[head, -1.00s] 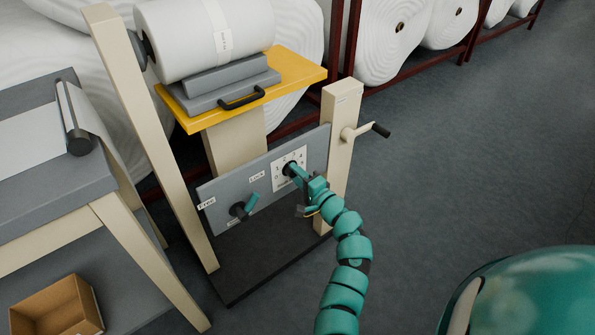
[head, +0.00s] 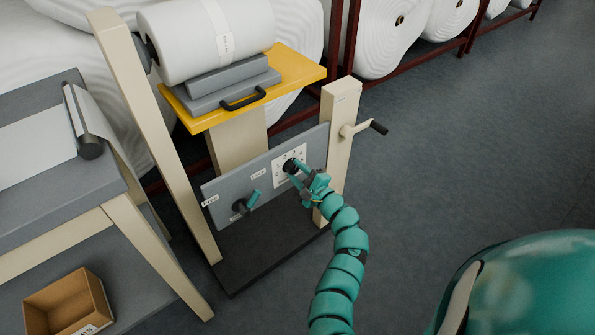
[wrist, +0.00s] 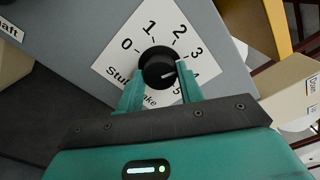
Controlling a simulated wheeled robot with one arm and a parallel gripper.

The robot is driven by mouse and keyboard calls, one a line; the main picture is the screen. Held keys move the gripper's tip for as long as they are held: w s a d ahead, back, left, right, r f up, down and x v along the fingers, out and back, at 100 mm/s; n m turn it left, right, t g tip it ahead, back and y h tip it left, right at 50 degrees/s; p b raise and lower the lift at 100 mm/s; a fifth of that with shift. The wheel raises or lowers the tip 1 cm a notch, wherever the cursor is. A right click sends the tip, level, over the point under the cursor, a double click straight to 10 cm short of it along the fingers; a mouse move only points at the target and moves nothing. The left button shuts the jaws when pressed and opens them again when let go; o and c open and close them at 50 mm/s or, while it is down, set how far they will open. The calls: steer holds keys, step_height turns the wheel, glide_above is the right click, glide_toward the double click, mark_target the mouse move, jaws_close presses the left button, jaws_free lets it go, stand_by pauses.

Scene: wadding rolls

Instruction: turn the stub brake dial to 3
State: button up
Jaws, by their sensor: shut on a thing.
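The stub brake dial (wrist: 158,67) is a round black knob on a white square plate (wrist: 118,65) numbered 0 to 5. In the wrist view its white mark points right, about toward the 4, which a finger partly covers. The label "Stub Brake" is partly hidden by the left finger. In the head view the dial (head: 290,166) sits on the upper right of the grey panel. My gripper (wrist: 160,88) has its two teal fingers on either side of the knob and is shut on it. The gripper also shows in the head view (head: 301,174).
The grey panel (head: 228,188) also carries a second dark knob with a teal lever (head: 246,203) to the left. A cream post (head: 339,120) with a crank handle (head: 366,130) stands close on the right. A yellow shelf (head: 305,68) juts out above. Floor on the right is clear.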

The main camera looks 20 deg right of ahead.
stand_by(0.3)
steer(key=o, duration=1)
steer(key=v, duration=1.7)
steer(key=shift+s+d, duration=0.1)
steer(key=shift+s, duration=0.05)
